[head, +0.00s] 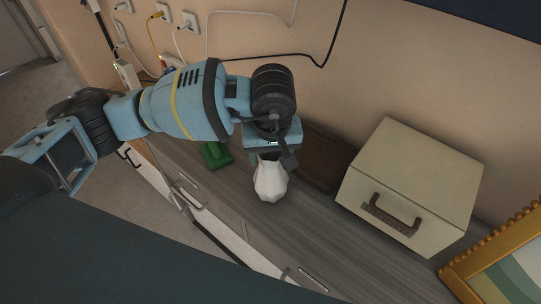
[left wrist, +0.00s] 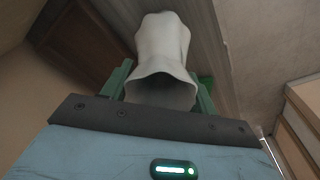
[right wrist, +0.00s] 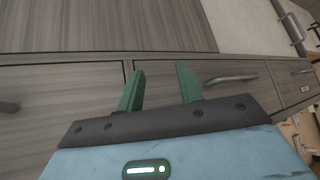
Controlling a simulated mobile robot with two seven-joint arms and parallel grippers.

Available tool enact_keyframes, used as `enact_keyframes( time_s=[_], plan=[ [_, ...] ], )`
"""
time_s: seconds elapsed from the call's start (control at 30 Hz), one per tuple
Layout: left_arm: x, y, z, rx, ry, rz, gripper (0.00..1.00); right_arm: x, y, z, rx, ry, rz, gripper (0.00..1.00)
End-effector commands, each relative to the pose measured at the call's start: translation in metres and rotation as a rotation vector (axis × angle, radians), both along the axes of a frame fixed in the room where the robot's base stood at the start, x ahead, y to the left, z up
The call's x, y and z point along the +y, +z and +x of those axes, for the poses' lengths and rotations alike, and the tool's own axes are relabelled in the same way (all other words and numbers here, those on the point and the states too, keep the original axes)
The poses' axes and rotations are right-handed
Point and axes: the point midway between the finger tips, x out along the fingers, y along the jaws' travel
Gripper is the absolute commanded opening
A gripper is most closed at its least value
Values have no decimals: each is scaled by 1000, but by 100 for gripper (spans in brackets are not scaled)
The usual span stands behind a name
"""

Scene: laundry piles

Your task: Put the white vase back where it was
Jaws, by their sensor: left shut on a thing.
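The white faceted vase (head: 270,183) is at the middle of the grey wood dresser top (head: 330,232) in the head view. My left gripper (head: 272,158) comes from above and is shut on its upper part. In the left wrist view the vase (left wrist: 163,50) shows its open mouth toward the camera, between the green fingers. I cannot tell whether its base touches the dresser top. My right gripper (right wrist: 160,72) is open and empty in the right wrist view, facing the drawer fronts.
A green object (head: 214,154) stands left of the vase. A dark brown box or board (head: 322,157) lies behind it by the wall. A cream box with a brown handle (head: 415,180) and a gold-framed picture (head: 505,265) are to the right. Cables and sockets are on the wall.

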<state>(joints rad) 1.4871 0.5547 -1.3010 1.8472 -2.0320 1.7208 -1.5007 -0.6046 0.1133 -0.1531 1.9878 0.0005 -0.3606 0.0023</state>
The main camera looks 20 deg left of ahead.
Motion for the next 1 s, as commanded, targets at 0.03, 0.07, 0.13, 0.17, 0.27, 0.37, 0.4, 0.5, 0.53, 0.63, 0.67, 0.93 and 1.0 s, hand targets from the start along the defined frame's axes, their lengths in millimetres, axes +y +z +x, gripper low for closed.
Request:
enact_keyframes(
  time_s=[0.03,0.07,0.13,0.17,0.27,0.37,0.4,0.5,0.53,0.63,0.67,0.93,1.0],
  plan=[
    [0,-3,0,-3,0,0,10,0,2,2,-5,0,0,36],
    [0,-6,0,-3,0,0,10,0,3,2,-5,0,0,36],
    [0,-8,1,-4,0,-1,10,0,2,2,-5,0,1,36],
    [0,-8,1,-5,0,-1,10,0,2,1,-5,0,1,36],
    [0,-8,1,-4,0,-1,10,0,2,1,-3,0,1,36],
    [0,-9,1,-4,0,-1,10,0,1,-1,0,0,0,36],
    [0,-10,0,-3,0,-1,10,0,0,-2,2,-1,0,36],
    [0,-12,0,-2,0,0,63,0,-1,-3,4,-1,0,36],
    [0,-12,0,-2,0,0,67,0,-1,-2,4,0,1,36],
    [0,-12,0,-2,0,0,80,0,0,-2,4,-1,0,36],
    [0,-12,0,-3,0,0,81,0,0,-2,4,-1,0,36],
    [0,-10,0,-3,0,0,81,0,0,-2,2,-1,0,36],
    [0,-6,1,-4,0,1,81,0,3,1,-4,0,1,36]
  ],
)
